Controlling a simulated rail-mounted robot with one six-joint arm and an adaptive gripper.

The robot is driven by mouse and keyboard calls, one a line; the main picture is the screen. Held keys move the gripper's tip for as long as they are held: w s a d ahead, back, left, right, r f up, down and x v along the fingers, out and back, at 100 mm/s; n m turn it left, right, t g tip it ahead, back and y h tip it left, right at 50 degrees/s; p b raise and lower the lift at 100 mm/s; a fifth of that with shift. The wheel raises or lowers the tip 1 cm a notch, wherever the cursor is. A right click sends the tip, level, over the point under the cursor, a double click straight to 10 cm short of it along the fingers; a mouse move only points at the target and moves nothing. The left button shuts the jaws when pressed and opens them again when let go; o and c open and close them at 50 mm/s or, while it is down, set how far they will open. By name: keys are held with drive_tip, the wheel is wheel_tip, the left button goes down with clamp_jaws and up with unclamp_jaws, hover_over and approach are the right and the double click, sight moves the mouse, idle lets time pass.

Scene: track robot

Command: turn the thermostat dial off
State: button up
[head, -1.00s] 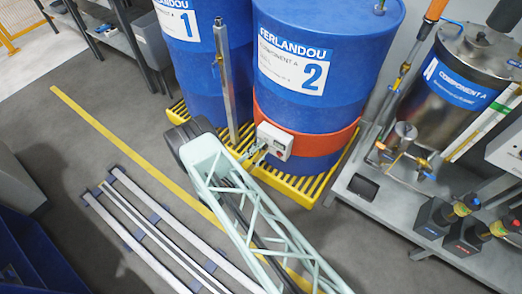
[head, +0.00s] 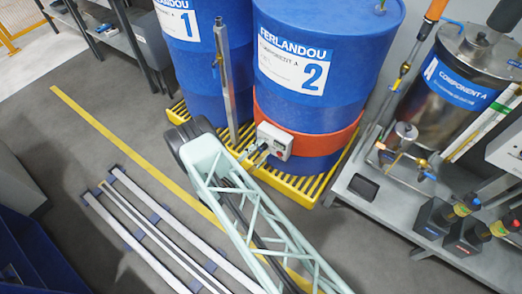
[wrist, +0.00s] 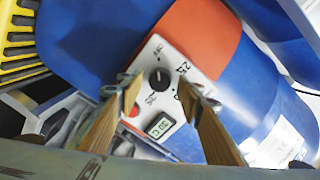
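The thermostat is a white box (wrist: 185,67) on the orange heater band around drum 2; it also shows in the head view (head: 276,141). Its black round dial (wrist: 159,78) faces the wrist camera. An OFF label lies above the dial, numbers lie around it, and a small display reading about 30 C sits below. The dial's exact pointer setting is too small to tell. My gripper (wrist: 158,85) is open, with one finger on each side of the dial in the picture. I cannot tell whether either fingertip touches it. In the head view my gripper (head: 257,152) is close against the box front.
Blue drums, drum 2 (head: 315,45) and drum 1 (head: 190,80), stand on a yellow grating (head: 308,188). An upright metal tube (head: 225,80) stands before them. A grey bench (head: 400,210) with a steel tank (head: 465,65) is at right. The floor at left is partly free.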

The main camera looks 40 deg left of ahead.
drive_tip(key=shift+s, duration=0.2)
drive_tip(key=s, duration=1.1)
drive_tip(key=shift+s+r, duration=0.25)
drive_tip(key=shift+s, duration=0.05)
drive_tip(key=shift+a, duration=0.1)
idle(0.5)
